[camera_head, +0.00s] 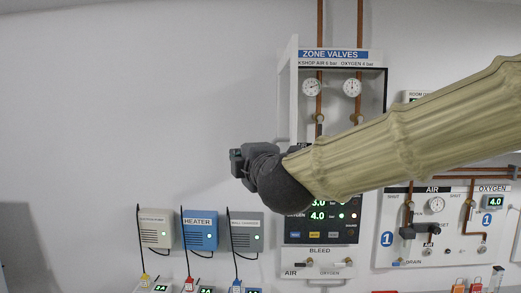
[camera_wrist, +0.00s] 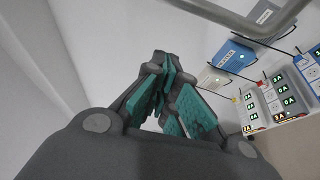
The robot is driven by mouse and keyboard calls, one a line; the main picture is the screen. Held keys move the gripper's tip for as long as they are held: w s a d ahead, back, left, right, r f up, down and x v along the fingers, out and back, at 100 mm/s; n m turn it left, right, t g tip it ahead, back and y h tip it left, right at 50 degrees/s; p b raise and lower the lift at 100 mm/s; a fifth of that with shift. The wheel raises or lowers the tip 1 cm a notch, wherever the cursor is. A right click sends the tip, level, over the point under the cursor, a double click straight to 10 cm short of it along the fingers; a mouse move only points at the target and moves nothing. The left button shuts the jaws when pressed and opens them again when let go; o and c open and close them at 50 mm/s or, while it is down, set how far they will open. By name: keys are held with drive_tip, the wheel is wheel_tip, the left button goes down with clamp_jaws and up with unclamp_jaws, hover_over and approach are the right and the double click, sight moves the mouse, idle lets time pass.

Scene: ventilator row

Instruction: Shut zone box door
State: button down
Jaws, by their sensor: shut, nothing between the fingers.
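The zone valve box (camera_head: 345,95) is on the wall in the head view, with two gauges and copper pipes inside. Its door (camera_head: 290,90) stands open, swung out from the left side and seen nearly edge-on as a narrow pale strip. My gripper (camera_head: 237,161) is left of the box, below and left of the door's lower end. My arm hides the lower part of the box. In the wrist view my gripper (camera_wrist: 166,70) has its teal-padded fingers closed together with nothing between them. I cannot tell whether the gripper touches the door.
Below are a blue heater unit (camera_head: 200,230) and grey units (camera_head: 157,230) beside it, with thin upright rods. An alarm panel (camera_head: 320,220) and bleed panel (camera_head: 318,262) sit under the box. An air and oxygen panel (camera_head: 445,225) is at right. The wall at left is bare.

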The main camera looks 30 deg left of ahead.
drive_tip(key=w+d+p, duration=0.2)
drive_tip(key=d, duration=0.1)
drive_tip(key=shift+w+d, duration=0.15)
drive_tip(key=shift+d, duration=0.15)
idle(0.6)
